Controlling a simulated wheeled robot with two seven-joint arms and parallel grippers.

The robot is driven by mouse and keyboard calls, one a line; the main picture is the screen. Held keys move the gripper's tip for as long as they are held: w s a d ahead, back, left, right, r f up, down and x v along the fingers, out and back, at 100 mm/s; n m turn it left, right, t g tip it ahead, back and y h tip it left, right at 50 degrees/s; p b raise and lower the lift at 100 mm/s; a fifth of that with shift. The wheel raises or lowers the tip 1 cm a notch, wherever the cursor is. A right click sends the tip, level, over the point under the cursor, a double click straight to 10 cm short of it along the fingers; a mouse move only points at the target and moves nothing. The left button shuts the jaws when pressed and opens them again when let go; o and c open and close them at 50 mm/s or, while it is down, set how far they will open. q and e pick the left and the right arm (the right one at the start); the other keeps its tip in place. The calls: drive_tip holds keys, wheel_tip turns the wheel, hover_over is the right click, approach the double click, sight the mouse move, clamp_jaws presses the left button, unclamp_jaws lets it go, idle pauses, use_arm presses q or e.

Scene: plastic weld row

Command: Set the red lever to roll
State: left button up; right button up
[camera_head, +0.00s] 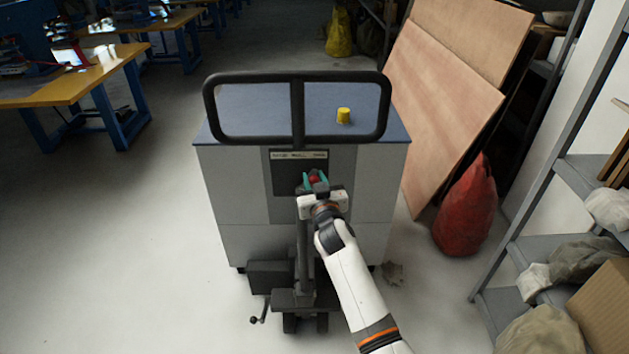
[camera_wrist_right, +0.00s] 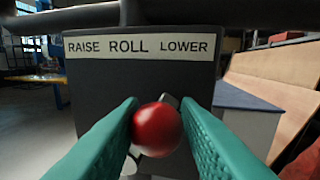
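The red lever's round knob (camera_wrist_right: 157,129) fills the gap between the teal fingers of my right gripper (camera_wrist_right: 160,108), which touch it on both sides. A short grey stem shows behind the knob; most of the lever is hidden. The dark lever panel (camera_wrist_right: 90,95) has a label strip (camera_wrist_right: 138,46) reading RAISE, ROLL, LOWER from left to right. In the wrist view the knob appears below the space between ROLL and LOWER. In the head view my right gripper (camera_head: 315,182) is at the knob (camera_head: 314,177), in front of the panel. My left gripper is not in view.
A yellow cup-like object (camera_head: 343,116) stands on top. A red sack (camera_head: 466,210), leaning boards (camera_head: 440,110) and shelving (camera_head: 520,248) are at right. Floor is clear at left.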

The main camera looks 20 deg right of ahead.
clamp_jaws()
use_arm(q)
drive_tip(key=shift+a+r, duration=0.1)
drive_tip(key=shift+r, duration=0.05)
use_arm(e)
drive_tip(key=shift+a, duration=0.1)
drive_tip(key=shift+w+a+r+n+p, duration=0.1)
drive_tip(key=shift+a+r+n+p, duration=0.15)
drive_tip(key=shift+n+p, duration=0.35)
drive_tip(key=shift+w+a+r+n+g+p, duration=0.1)
drive_tip(key=shift+a+n+g+p, duration=0.25)
drive_tip(key=shift+n, duration=0.25)
drive_tip(key=shift+w+a+n, duration=0.1)
drive_tip(key=shift+a+n, duration=0.4)
drive_tip(key=shift+n, duration=0.1)
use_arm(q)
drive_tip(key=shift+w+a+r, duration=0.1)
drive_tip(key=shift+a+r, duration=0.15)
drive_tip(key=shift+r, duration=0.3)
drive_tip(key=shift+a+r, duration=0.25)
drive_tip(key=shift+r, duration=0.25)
use_arm(e)
drive_tip(key=shift+w+a+n+g, duration=0.25)
drive_tip(key=shift+a+n, duration=0.4)
drive_tip(key=shift+n, duration=0.45)
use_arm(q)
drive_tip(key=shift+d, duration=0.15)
